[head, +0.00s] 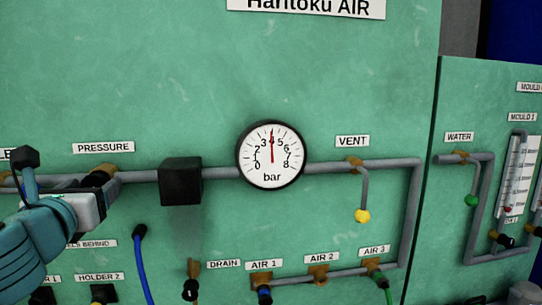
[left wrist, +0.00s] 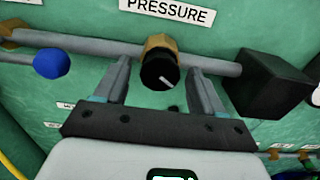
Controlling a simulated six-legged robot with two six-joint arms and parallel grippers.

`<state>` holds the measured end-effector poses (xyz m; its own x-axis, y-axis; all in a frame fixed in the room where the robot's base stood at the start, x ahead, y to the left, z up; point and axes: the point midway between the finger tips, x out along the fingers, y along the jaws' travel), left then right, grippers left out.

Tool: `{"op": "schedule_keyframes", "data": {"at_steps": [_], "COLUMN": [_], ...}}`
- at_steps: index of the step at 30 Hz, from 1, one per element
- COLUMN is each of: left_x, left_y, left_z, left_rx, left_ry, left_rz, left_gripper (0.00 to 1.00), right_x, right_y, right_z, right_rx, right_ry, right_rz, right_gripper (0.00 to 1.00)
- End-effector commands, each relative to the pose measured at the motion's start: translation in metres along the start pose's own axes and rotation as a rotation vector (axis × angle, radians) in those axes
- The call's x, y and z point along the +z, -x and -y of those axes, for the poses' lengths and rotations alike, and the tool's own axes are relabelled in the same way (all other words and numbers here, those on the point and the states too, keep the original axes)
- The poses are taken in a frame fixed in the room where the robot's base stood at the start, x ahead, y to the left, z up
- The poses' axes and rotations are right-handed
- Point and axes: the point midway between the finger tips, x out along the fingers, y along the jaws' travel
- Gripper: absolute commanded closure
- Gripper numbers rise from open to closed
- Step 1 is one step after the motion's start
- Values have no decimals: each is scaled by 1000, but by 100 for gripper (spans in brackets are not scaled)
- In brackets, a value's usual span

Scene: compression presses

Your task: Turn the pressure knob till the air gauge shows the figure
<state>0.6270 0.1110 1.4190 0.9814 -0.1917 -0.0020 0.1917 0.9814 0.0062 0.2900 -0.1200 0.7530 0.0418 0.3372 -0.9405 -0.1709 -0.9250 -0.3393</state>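The black pressure knob (left wrist: 160,71) sits on a brass fitting (left wrist: 159,42) on the grey pipe, under the PRESSURE label (left wrist: 168,11). A pale mark on its face points to the lower right. My left gripper (left wrist: 160,80) is open, with one finger on each side of the knob and a gap visible on both sides. In the head view my left gripper (head: 100,190) is at the knob and partly hides it. The round white air gauge (head: 271,156) reads in bar; its red needle points straight up, at about 4. My right gripper is not in view.
A black box (head: 181,181) sits on the pipe right of the knob. A blue ball handle (left wrist: 51,63) is left of it. A yellow-ended vent lever (head: 362,214) hangs right of the gauge. Drain and air valves (head: 262,282) with hoses are below.

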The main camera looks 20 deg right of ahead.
Motion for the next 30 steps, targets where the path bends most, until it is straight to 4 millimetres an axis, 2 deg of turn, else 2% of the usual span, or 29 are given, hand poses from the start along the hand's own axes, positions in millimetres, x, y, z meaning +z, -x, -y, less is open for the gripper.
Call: {"op": "schedule_keyframes", "data": {"at_steps": [11, 30], "left_x": [0, 1], "left_y": [4, 60], "left_z": [0, 0], "left_rx": [0, 0], "left_ry": [0, 0], "left_rz": [1, 2], "left_gripper": [31, 31], "right_x": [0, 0], "right_y": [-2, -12], "right_z": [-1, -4], "right_rx": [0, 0], "right_ry": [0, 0], "right_rz": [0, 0], "right_gripper": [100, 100]}}
